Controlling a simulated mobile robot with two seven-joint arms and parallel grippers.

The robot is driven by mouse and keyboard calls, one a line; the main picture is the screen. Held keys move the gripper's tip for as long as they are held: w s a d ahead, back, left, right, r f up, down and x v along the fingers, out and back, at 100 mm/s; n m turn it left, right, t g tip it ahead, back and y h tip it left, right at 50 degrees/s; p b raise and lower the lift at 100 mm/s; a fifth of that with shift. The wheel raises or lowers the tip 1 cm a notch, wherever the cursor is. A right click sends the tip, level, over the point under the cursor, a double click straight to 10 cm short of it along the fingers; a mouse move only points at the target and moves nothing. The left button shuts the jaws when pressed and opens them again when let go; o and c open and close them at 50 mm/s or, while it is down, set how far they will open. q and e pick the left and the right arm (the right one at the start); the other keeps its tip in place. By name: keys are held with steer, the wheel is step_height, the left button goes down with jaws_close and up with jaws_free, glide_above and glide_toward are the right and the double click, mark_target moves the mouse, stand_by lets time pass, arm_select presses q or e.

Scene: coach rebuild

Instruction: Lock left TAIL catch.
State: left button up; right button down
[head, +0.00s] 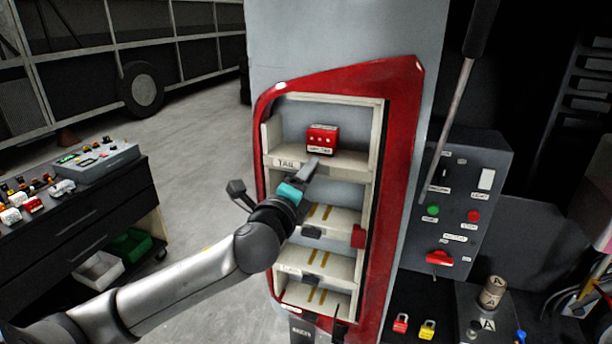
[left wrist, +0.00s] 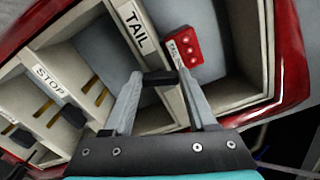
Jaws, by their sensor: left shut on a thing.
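My left gripper (head: 309,172) reaches in from the left to the front edge of the top compartment, just below the TAIL label (head: 286,163). In the left wrist view its two fingers (left wrist: 158,90) are closed on a small black catch (left wrist: 160,78) at the shelf edge beside the TAIL label (left wrist: 135,27). The fingers hide part of the catch, so I cannot tell its locked state. A red lamp block (head: 322,139) sits in the TAIL compartment; it also shows in the left wrist view (left wrist: 183,47). My right gripper is not in view.
The red-framed cabinet (head: 404,100) has lower shelves with yellow strips. A grey control box (head: 465,190) stands to the right, and a dark drawer bench (head: 80,215) to the left.

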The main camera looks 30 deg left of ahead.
arm_select(q)
steer(key=shift+f+n, duration=0.1)
steer(key=shift+n, duration=1.9)
steer(key=o, duration=1.4)
steer(key=shift+c, duration=0.2)
steer(key=shift+s, duration=0.1)
steer(key=p+v, duration=0.3)
steer(key=v, duration=1.2)
